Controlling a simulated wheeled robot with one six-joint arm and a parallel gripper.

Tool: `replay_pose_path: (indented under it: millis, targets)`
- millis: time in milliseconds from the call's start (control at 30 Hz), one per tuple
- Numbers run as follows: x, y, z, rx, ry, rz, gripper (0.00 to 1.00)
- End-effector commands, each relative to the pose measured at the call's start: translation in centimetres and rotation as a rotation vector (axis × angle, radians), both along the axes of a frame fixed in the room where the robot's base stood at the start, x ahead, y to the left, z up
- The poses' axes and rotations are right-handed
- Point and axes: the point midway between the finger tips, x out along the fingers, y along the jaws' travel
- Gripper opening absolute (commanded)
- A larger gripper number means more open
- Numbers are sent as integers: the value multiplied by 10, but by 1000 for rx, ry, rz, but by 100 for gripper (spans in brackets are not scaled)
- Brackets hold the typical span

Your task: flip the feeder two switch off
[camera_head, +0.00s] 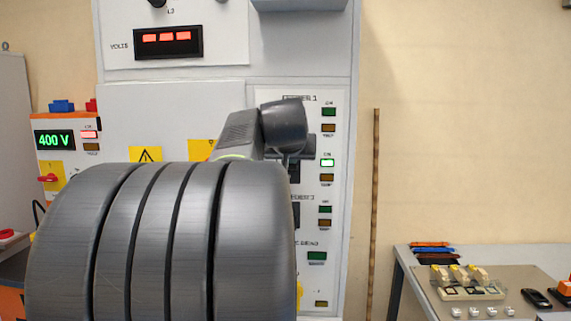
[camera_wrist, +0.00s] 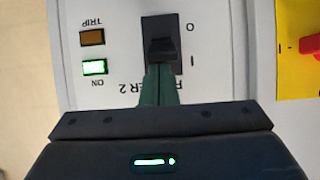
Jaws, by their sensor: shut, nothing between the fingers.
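The feeder two switch (camera_wrist: 163,28) is a black rocker on a pale panel in the wrist view, which shows it upside down. The mark O is beside its upper part and I beside its lower part. My gripper (camera_wrist: 159,70) is shut and empty, its greenish fingertips at the lower part of the switch, seemingly at its dark lever (camera_wrist: 162,47). Whether they touch cannot be told. The green ON lamp (camera_wrist: 95,67) is lit; the TRIP lamp (camera_wrist: 92,37) is dull amber. The FEEDER 2 label is partly hidden by my fingers. In the head view my arm hides most of the switch.
Other feeder lamps (camera_head: 325,209) are above and below on the same panel. A red knob on a yellow plate (camera_wrist: 290,48) is at the right in the wrist view. A bench (camera_head: 470,285) with controls stands at the right, a thin pole (camera_head: 375,200) before it.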

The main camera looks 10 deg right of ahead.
Motion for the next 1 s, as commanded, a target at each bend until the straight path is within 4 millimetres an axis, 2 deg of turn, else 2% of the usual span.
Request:
replay_pose_path:
  millis: [33, 200, 1000]
  targets:
    - [-1, 1, -8, -3, -14, 1, 0]
    - [-4, 1, -15, -23, -76, 0, 0]
    - [-13, 4, -43, -129, -444, 0, 0]
